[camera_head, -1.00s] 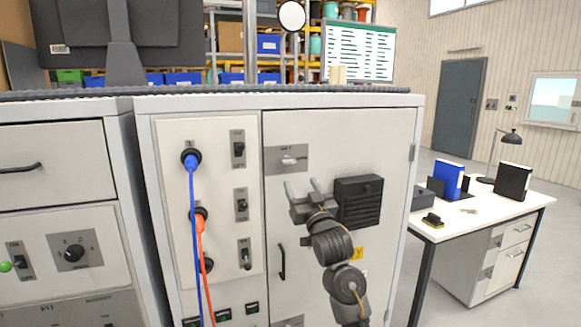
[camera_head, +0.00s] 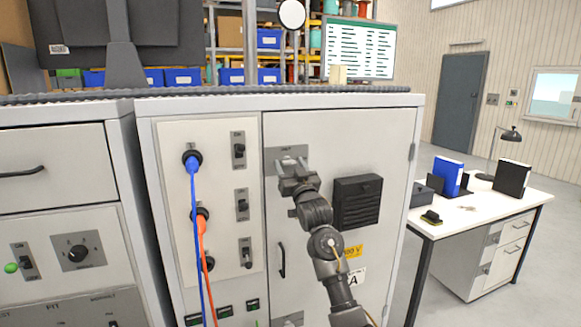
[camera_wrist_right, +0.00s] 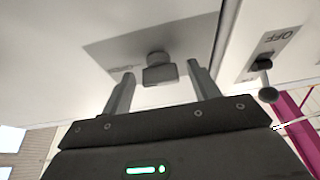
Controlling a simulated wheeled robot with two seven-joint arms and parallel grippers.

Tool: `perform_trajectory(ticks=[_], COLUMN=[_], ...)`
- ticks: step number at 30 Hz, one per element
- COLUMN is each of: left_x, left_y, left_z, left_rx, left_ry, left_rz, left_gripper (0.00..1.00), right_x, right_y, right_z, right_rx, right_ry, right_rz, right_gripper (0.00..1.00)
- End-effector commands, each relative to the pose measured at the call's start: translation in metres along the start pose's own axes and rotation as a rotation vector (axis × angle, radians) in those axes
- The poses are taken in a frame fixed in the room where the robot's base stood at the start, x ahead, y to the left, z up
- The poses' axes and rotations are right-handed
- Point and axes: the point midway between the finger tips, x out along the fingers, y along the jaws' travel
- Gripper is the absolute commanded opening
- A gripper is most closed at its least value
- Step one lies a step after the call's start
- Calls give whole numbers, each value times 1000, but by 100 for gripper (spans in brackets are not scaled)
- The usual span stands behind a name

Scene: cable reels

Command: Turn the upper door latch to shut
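The upper door latch shows in the right wrist view (camera_wrist_right: 159,72) as a grey knob on a grey plate. In the head view its plate (camera_head: 287,152) sits near the top left of the cabinet door (camera_head: 345,135); my gripper hides most of the latch there. My right gripper (camera_head: 297,170) is at the latch. In the right wrist view its two fingers (camera_wrist_right: 160,88) are open, one on each side of the knob, with visible gaps. I cannot tell whether the fingertips reach past the knob. My left gripper is not in view.
A black vent box (camera_head: 358,202) stands out from the door right of my arm. Left of the door is a panel with switches (camera_head: 238,150), a blue cable (camera_head: 194,225) and an orange cable (camera_head: 203,245). A door handle (camera_head: 282,260) is below.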

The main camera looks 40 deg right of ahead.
Motion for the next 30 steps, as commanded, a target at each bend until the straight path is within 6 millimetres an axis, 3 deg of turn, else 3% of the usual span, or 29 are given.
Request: perform_trajectory(ticks=[1,10,20,30], left_x=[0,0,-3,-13], left_y=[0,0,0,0], left_z=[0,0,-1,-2], left_rx=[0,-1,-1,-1], left_ry=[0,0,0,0], left_rz=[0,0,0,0], left_gripper=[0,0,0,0], right_x=[0,0,0,1], right_y=[0,0,1,3], right_z=[0,0,-1,-2], right_rx=[0,0,-58,-295], right_ry=[0,0,0,-1], right_rz=[0,0,-23,-120], right_gripper=[54,17,17,17])
